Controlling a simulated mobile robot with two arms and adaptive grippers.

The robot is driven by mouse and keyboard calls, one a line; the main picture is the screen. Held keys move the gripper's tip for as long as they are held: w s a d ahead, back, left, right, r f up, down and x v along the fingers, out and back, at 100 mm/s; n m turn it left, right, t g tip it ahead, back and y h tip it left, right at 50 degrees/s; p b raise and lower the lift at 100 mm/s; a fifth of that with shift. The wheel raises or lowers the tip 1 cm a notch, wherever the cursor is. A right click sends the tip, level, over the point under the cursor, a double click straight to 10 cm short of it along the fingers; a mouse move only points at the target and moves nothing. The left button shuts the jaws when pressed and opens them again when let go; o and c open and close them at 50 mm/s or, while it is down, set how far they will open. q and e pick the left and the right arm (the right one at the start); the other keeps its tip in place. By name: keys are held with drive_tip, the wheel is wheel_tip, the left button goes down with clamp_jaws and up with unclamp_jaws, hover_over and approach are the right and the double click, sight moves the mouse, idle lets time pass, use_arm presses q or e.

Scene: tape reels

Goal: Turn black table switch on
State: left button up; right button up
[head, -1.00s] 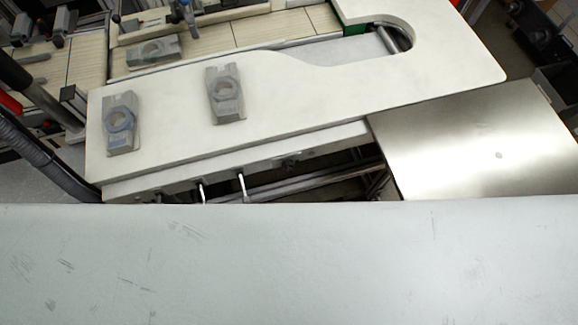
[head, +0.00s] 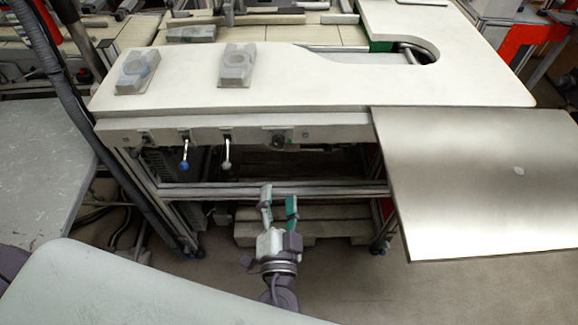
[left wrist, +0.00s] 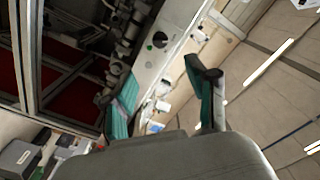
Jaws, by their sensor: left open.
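The black table switch (head: 279,139) is a small dark round knob on the pale front rail under the white tabletop (head: 300,85). A dark round knob (left wrist: 160,39) on a pale rail in the left wrist view looks like the same switch. My left gripper (head: 278,203) has teal finger pads and is open and empty, below the switch in the head view. Its two fingers also show spread apart in the left wrist view (left wrist: 160,90), and the knob appears beyond the gap between them. My right gripper is in neither view.
On the same rail, left of the switch, hang a blue-tipped lever (head: 183,164) and a pale-tipped lever (head: 226,164). A metal plate (head: 480,180) juts out at the right. Two grey fixtures (head: 137,70) (head: 236,66) sit on the tabletop.

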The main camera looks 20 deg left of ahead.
use_arm(q)
drive_tip(key=p, duration=0.2)
approach(278, 146)
drive_tip(key=p+x, duration=0.2)
drive_tip(key=x, duration=0.6)
drive_tip(key=shift+w+a, duration=0.1)
drive_tip(key=shift+w, duration=0.2)
drive_tip(key=shift+w+a, duration=0.1)
drive_tip(key=shift+w, duration=0.25)
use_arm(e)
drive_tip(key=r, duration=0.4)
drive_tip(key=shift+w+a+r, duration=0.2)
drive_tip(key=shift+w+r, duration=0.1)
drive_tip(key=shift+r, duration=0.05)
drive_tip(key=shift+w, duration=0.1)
use_arm(q)
clamp_jaws()
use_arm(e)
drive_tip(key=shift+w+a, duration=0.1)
